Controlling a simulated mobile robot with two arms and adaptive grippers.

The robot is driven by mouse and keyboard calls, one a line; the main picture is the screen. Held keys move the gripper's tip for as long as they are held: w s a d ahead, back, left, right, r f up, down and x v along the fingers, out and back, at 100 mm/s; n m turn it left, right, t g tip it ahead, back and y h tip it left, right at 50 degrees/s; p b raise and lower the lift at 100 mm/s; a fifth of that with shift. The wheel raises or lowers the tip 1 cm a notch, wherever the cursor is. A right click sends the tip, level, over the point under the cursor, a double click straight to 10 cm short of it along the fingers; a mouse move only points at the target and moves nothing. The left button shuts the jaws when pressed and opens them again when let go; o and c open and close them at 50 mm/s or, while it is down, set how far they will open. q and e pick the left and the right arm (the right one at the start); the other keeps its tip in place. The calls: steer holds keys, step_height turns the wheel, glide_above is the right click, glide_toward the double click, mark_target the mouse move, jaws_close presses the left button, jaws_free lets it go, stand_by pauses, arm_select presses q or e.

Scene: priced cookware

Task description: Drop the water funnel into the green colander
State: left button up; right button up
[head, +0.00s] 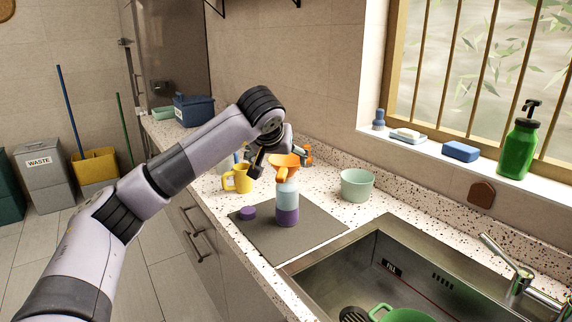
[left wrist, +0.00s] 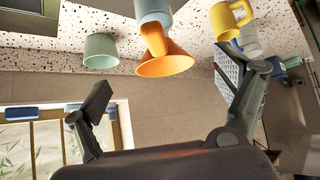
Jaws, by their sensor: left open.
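The orange water funnel (head: 285,170) sits in the mouth of an upright bottle (head: 287,205), pale blue above and purple below. In the left wrist view the funnel (left wrist: 165,63) shows with its wide rim towards my gripper. My left gripper (head: 283,157) is open and empty beside the funnel's wide end. In the left wrist view its two fingers (left wrist: 165,82) are spread, one on each side of the funnel; contact cannot be told. The green colander (head: 402,314) is in the sink at the bottom edge, partly cut off. My right gripper is out of view.
The bottle stands on a grey mat (head: 300,240) beside a purple cap (head: 248,212). A yellow mug (head: 239,181) is left of it and a mint cup (head: 357,186) right. The steel sink (head: 350,262) has a faucet (head: 508,262) at its right.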

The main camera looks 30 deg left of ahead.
mark_target(283, 168)
arm_select(q)
steer(key=x, duration=0.3)
steer(key=shift+w+a+f+p, duration=0.1)
steer(key=shift+w+f+p, duration=0.15)
steer(key=shift+w+p, duration=0.05)
steer(key=shift+w+a+f, duration=0.1)
steer(key=shift+w+f, duration=0.15)
steer(key=shift+w, duration=0.05)
steer(key=p+x, duration=0.1)
steer(key=x, duration=0.2)
steer(key=shift+w+a+f, duration=0.1)
steer(key=shift+w+f, duration=0.05)
steer(key=shift+w, duration=0.1)
steer(key=shift+w+a+f, duration=0.1)
steer(key=shift+w+f, duration=0.1)
steer(key=shift+f, duration=0.05)
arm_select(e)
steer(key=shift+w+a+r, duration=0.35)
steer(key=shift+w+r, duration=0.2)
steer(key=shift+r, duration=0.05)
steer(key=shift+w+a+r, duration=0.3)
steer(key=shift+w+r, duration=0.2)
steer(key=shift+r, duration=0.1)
arm_select(q)
steer(key=shift+c, duration=0.2)
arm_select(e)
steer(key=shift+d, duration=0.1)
